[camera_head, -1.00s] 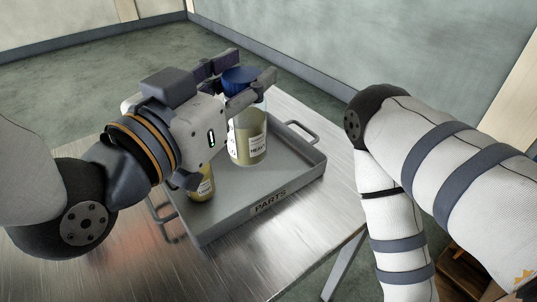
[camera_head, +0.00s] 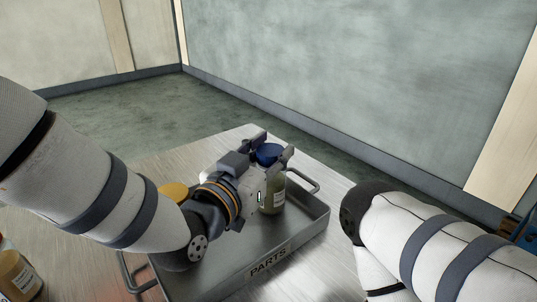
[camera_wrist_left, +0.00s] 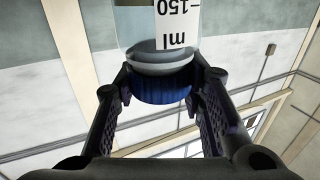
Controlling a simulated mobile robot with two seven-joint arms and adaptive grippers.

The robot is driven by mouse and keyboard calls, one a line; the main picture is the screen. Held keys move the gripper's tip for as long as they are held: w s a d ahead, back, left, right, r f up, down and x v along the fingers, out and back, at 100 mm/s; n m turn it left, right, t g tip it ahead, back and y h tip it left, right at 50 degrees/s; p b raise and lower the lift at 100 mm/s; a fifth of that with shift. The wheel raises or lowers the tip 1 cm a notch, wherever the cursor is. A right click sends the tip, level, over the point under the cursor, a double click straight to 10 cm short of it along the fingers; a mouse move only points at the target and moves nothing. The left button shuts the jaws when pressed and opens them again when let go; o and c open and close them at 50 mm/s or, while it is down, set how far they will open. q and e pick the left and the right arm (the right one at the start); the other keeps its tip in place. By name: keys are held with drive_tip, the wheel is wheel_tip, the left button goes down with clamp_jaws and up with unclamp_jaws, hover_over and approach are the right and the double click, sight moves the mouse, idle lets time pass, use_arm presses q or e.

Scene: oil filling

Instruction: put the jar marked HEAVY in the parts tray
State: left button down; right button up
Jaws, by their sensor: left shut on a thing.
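The HEAVY jar (camera_head: 271,198) is clear with yellowish oil, a pale label and a blue lid (camera_head: 268,154). It stands upright at the far side of the grey parts tray (camera_head: 308,236), within its outline; I cannot tell whether its base touches the tray floor. My left gripper (camera_head: 273,147) is shut on the jar at its blue lid. In the left wrist view the lid (camera_wrist_left: 163,91) sits between both fingers, with the label's "150 ml" marking showing upside down. The label's name is too small to read now in the head view. My right gripper is out of view.
A yellow lid (camera_head: 173,190) shows behind my left arm; its jar is mostly hidden. A jar with orange-brown contents (camera_head: 20,274) stands at the lower left on the metal table (camera_head: 75,262). The tray has raised walls and end handles (camera_head: 303,184).

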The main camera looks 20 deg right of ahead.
use_arm(q)
drive_tip(key=shift+f, duration=0.1)
drive_tip(key=shift+f, duration=0.15)
drive_tip(key=c, duration=1)
unclamp_jaws()
drive_tip(key=shift+c, duration=0.2)
drive_tip(key=shift+r, duration=0.3)
drive_tip(key=v, duration=0.7)
drive_tip(key=shift+s+a+f+p, duration=0.1)
drive_tip(key=shift+s+a+p, duration=0.1)
drive_tip(key=shift+a+p, duration=0.1)
